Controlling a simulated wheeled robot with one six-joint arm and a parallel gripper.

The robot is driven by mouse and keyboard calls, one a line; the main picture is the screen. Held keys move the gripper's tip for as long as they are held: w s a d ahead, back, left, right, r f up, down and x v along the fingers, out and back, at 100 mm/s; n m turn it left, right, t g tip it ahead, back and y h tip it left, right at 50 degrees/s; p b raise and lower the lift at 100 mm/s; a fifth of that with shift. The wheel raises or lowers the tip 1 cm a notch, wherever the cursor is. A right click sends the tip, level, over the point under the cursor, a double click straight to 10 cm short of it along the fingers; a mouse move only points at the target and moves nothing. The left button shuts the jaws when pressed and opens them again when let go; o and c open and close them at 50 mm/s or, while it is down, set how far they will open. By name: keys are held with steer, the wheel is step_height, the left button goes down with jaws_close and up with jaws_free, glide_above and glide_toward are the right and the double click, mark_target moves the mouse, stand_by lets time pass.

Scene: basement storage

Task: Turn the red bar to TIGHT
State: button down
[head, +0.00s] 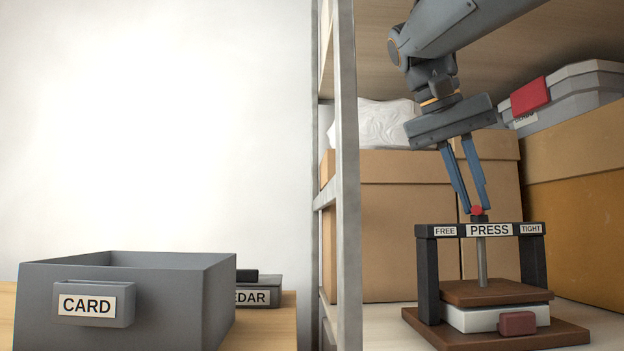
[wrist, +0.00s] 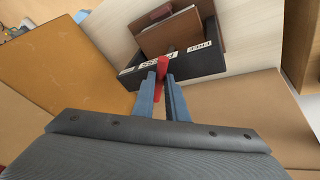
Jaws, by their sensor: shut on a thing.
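The press (head: 537,275) stands on the shelf at the right, with a black frame on a brown base. Its top beam reads FREE at the left, PRESS in the middle and TIGHT at the right. The red bar (head: 477,211) sits above the beam's middle and shows nearly end-on in the head view. In the wrist view the red bar (wrist: 163,66) lies across the beam, between the FREE and TIGHT labels. My gripper (head: 475,208) reaches down from above and is shut on the red bar; its blue fingers (wrist: 163,80) flank it and hide part of it.
Cardboard boxes (head: 408,222) stand behind the press. A grey lidded box (head: 580,90) with a red tab sits at upper right. A metal shelf post (head: 346,180) rises left of the press. A grey CARD drawer box (head: 170,300) stands at lower left.

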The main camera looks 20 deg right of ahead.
steer(key=m+g+p, duration=0.1)
steer(key=m+p, duration=0.1)
steer(key=p, duration=0.1)
steer(key=w+m+g+p, duration=0.1)
steer(key=m+p, duration=0.2)
steer(key=shift+a+r+m, duration=0.1)
steer(key=shift+r+m, duration=0.1)
steer(key=shift+m, duration=0.1)
steer(key=m+g+p, duration=0.1)
steer(key=m+p, duration=0.1)
steer(key=w+m+g+y+p, duration=0.1)
steer(key=m+p, duration=0.1)
steer(key=p, duration=0.1)
steer(key=shift+f+m+p, duration=0.2)
steer(key=shift+m+p, duration=0.1)
steer(key=shift+m, duration=0.1)
steer(key=c, duration=1.8)
jaws_free()
steer(key=shift+o, duration=0.2)
steer(key=shift+w, duration=0.1)
steer(key=r, duration=0.1)
steer(key=w+a+r+p, duration=0.1)
steer(key=shift+w+a+r+p, duration=0.3)
steer(key=shift+w+a+r, duration=0.05)
steer(key=shift+r, duration=0.05)
steer(key=w+a+p, duration=0.1)
steer(key=w+a, duration=0.6)
steer(key=a, duration=0.1)
steer(key=shift+p, duration=0.35)
